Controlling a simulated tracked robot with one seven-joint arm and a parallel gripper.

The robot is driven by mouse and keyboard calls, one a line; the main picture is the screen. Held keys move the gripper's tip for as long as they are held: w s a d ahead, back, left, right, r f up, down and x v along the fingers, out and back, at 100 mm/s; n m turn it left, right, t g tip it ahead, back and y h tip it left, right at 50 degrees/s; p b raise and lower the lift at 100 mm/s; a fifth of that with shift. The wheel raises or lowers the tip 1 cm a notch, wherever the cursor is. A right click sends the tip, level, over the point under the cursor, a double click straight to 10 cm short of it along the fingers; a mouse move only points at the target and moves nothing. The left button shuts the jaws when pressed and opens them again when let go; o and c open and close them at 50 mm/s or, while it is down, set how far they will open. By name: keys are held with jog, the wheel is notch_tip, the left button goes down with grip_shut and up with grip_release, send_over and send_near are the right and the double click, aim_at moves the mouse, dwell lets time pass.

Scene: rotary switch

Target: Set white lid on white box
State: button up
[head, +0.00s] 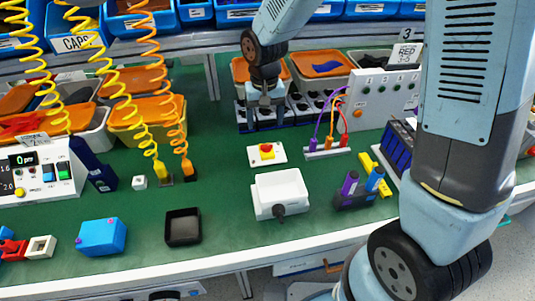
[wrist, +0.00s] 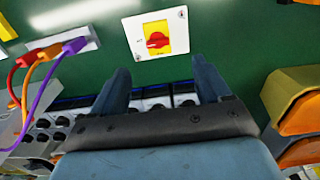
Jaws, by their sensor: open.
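The white lid (head: 267,153) is a small white plate with a yellow square and a red rotary knob. It lies flat on the green bench behind the white box (head: 280,193), apart from it. The box has a black fitting on its front side. In the wrist view the lid (wrist: 157,35) is beyond my fingertips, at the top. My gripper (head: 265,99) is behind the lid in the head view, near the row of black parts. In the wrist view my gripper (wrist: 160,78) has its two fingers spread, with nothing held between them.
A grey panel (head: 372,98) with purple, orange and red cables stands right of my gripper. A holder with purple and blue tools (head: 355,190) is right of the box. A black tray (head: 183,227) and a blue box (head: 101,237) are left. Green bench is clear around the lid.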

aim_at(266, 145)
jog(key=f, duration=1.1)
jog(key=shift+w+d+f, duration=0.1)
jog(key=shift+d+f, duration=0.1)
jog(key=shift+f, duration=0.15)
jog(key=shift+c, duration=0.2)
jog(key=c, duration=1.2)
jog(key=shift+o, duration=0.2)
jog(key=shift+r, duration=0.1)
